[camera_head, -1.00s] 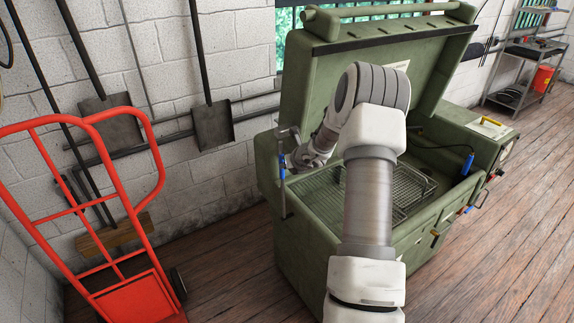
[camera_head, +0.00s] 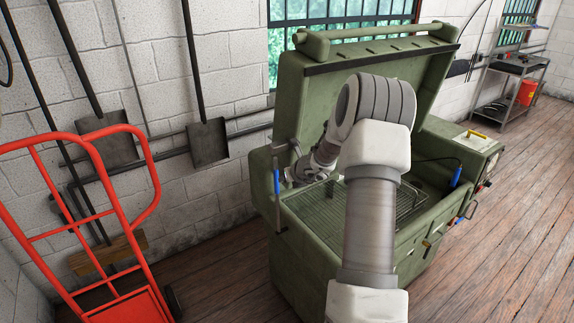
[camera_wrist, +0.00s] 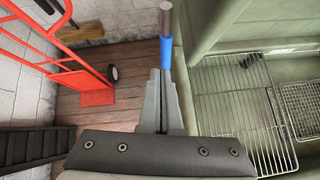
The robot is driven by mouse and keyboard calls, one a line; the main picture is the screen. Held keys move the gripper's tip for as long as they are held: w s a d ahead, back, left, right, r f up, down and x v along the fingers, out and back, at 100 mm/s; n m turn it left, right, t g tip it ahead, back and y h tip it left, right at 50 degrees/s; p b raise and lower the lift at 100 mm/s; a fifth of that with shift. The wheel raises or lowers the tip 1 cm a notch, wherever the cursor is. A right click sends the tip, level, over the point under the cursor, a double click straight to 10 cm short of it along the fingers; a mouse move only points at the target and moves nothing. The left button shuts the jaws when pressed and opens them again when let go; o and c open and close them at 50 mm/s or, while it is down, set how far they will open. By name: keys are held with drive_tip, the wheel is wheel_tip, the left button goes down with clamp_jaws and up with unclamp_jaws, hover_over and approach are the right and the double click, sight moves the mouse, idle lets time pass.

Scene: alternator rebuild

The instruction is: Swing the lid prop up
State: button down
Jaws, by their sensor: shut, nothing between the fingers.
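The lid prop is a thin grey rod with a blue grip (camera_head: 277,182). It stands about upright at the left end of the green parts washer (camera_head: 262,178), whose lid (camera_head: 360,85) is raised. My gripper (camera_head: 293,174) is just right of the blue grip, fingers shut and empty. In the wrist view the shut fingers (camera_wrist: 162,75) point at the blue grip (camera_wrist: 166,52), which shows just beyond their tips. I cannot tell whether they touch it. The fingers hide the rod's lower part there, and my arm covers part of the washer's basin.
Wire racks (camera_wrist: 235,105) lie in the basin. A red hand truck (camera_head: 80,215) stands at the left, with shovels (camera_head: 208,142) on the wall behind it. A grey shelf cart (camera_head: 512,90) is at the far right. The wooden floor is clear at the right.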

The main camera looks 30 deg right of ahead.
wheel_tip(320, 180, up, 6)
drive_tip(key=s+p, duration=0.1)
drive_tip(key=shift+s+p, duration=0.2)
drive_tip(key=shift+p, duration=0.1)
drive_tip(key=shift+r, duration=0.1)
